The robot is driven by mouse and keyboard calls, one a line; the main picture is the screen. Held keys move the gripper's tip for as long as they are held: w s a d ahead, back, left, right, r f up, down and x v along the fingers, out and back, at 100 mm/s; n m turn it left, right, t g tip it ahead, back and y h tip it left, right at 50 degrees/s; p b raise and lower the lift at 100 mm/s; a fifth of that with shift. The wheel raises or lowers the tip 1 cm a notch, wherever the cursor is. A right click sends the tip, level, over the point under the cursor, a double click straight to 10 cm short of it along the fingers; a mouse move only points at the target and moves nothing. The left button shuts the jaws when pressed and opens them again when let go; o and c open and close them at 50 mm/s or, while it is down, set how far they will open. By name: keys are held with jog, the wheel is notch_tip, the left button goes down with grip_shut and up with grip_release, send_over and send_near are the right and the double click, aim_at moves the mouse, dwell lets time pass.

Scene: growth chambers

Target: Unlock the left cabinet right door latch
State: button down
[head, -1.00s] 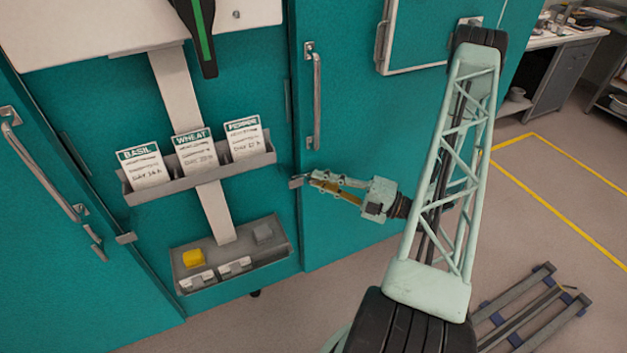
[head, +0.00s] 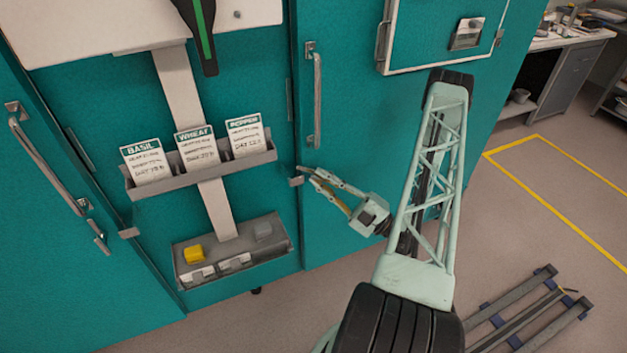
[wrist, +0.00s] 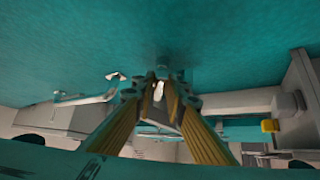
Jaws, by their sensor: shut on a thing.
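The door latch (head: 296,182) is a small grey metal piece at the left edge of the teal door (head: 345,130), below its long vertical handle (head: 317,100). My gripper (head: 312,177) reaches it from the lower right, with its fingers slanting up and left. In the wrist view, my gripper (wrist: 159,84) is shut on a small pale metal part of the latch (wrist: 158,91) between the fingertips. The fingers hide much of the latch, so its exact angle is hard to tell.
A label rack (head: 200,168) and a lower tray (head: 232,262) with a yellow block (head: 194,253) stick out left of the latch. Another door handle (head: 45,165) and latch (head: 99,240) are at far left. A floor rack (head: 530,310) lies at lower right.

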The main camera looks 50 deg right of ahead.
dwell(0.5)
jog(key=c, duration=2.6)
grip_release()
jog(key=shift+s+f, duration=0.1)
jog(key=v, duration=1.1)
jog(key=shift+s+f, duration=0.2)
jog(key=shift+s, duration=0.15)
jog(key=shift+c, duration=0.2)
